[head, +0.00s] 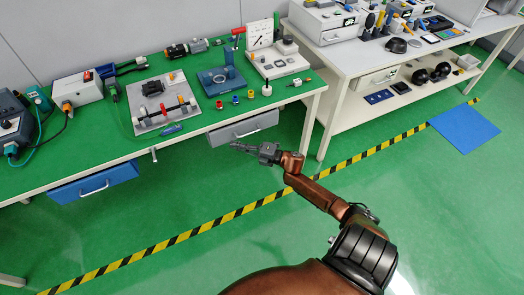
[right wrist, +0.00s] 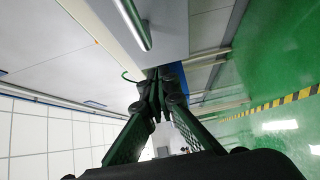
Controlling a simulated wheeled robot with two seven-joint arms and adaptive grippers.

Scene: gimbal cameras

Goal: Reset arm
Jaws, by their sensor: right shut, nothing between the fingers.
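My right arm reaches in from the lower right of the head view. Its right gripper (head: 240,147) is shut and empty, in front of the front edge of the green bench, close to the grey drawer (head: 243,129). In the right wrist view the fingers of the same gripper (right wrist: 160,72) meet at their tips with nothing between them. A long drawer handle (right wrist: 133,22) shows above them there. My left gripper is out of view.
The green-topped bench (head: 90,160) holds a fixture board (head: 145,122), a blue stand and small coloured parts. A blue drawer (head: 95,185) hangs below. A second bench (head: 345,60) stands at right. The green floor with a striped line (head: 190,233) is clear; a blue mat (head: 465,128) lies right.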

